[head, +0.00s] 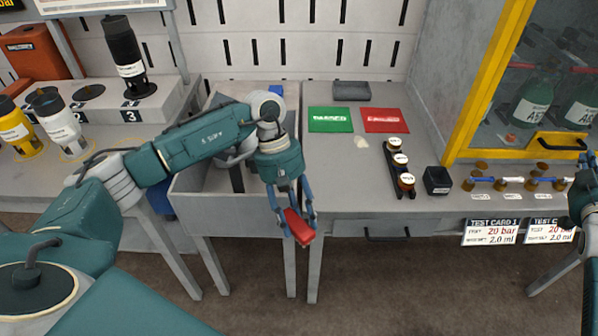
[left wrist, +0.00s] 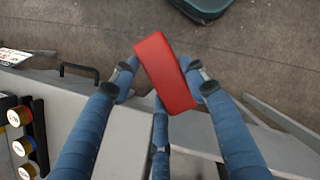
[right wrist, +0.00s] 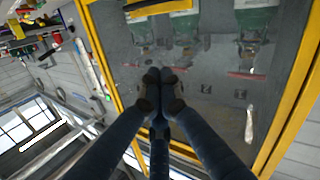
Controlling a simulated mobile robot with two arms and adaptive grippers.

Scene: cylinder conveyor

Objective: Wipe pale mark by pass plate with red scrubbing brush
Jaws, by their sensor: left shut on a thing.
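The red scrubbing brush (head: 299,226) is held in my left gripper (head: 297,222), in front of the table's front edge and above the floor. In the left wrist view the brush (left wrist: 166,73) sits tilted between the fingers; its bristles cannot be made out. The pale mark (head: 361,142) lies on the grey table top just below the gap between the green pass plate (head: 330,119) and the red plate (head: 386,120). In the right wrist view my right gripper (right wrist: 163,78) has its fingertips together with nothing visible between them, before the yellow-framed cabinet.
A black rack with several small vials (head: 400,169) stands right of the mark, with a black block (head: 437,181) beside it. A dark grey block (head: 352,90) lies behind the plates. An open grey bin (head: 196,183) is left of the table. The table's front left is clear.

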